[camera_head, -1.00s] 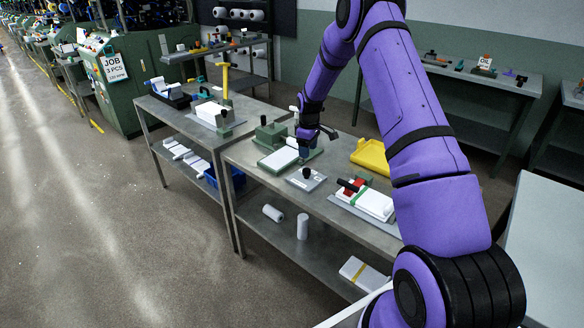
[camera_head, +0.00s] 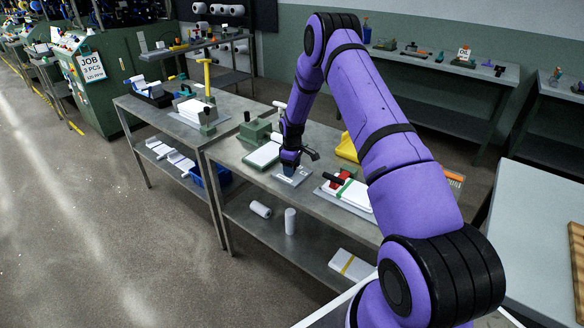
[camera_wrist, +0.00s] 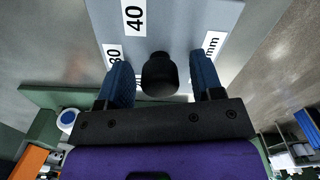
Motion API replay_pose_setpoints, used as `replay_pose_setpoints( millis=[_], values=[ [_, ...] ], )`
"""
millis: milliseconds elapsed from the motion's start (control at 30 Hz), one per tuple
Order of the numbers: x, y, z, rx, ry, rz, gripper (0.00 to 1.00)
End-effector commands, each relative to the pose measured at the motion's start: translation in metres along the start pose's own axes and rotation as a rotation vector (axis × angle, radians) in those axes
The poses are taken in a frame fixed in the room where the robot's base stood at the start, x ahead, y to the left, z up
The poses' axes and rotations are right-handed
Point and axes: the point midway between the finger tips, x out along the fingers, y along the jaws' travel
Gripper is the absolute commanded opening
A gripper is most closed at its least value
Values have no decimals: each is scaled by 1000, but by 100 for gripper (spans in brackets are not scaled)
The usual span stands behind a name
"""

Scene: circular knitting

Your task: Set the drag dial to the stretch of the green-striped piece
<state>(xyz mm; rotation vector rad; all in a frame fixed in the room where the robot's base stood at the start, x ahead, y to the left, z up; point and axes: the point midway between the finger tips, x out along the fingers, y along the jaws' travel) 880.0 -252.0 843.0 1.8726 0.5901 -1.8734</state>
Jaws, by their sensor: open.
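The drag dial is a grey plate (camera_head: 296,180) on the near bench. In the wrist view its black knob (camera_wrist: 159,74) stands on the plate (camera_wrist: 185,20), with the labels "40", "30" and "mm" around it. My gripper (camera_wrist: 162,78) is open, with one blue finger on each side of the knob and a gap to each. In the head view my gripper (camera_head: 289,167) is over the dial and hides the knob. The dial's pointer cannot be made out. A white piece with a green stripe (camera_head: 358,194) lies right of the dial beside a red part (camera_head: 341,179).
A green device with a white pad (camera_head: 262,154) stands left of the dial. A yellow tray (camera_head: 347,148) is behind, partly hidden by my arm.

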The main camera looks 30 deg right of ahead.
Motion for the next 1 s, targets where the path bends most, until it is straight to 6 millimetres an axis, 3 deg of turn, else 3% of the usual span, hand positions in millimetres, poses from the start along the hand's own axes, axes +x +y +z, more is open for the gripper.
replay_pose_setpoints(
  millis=[167,400,733,1000],
  values=[
    [0,0,0,0,0,0,60],
    [0,0,0,0,0,0,11],
    [0,0,0,35,0,0,11],
    [-1,0,0,192,0,1,11]
  ],
)
